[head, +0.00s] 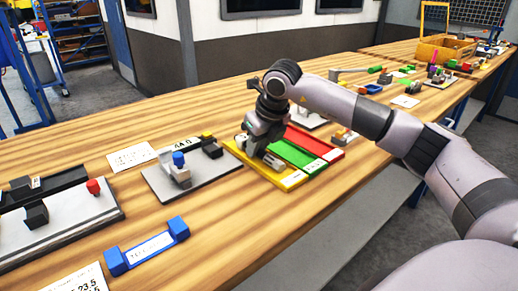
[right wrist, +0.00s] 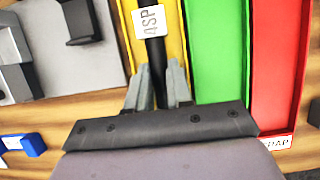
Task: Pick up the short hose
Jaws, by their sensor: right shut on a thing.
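A black hose (right wrist: 156,65) with a white tag reading 4SP (right wrist: 150,20) lies along the yellow tray (right wrist: 178,45) in the right wrist view. My right gripper (right wrist: 157,88) is shut on this hose, one grey finger on each side of it. In the head view my right gripper (head: 268,158) is low over the yellow tray (head: 296,181), and it hides most of the hose. I cannot tell whether the hose touches the tray floor. My left gripper is not in view.
Beside the yellow tray are a green tray (head: 293,153) and a red tray (head: 315,141). A grey plate (head: 205,182) with a blue-topped fixture stands to the left. A blue-ended block (head: 147,246) lies nearer the front. Bare wood lies in front of the trays.

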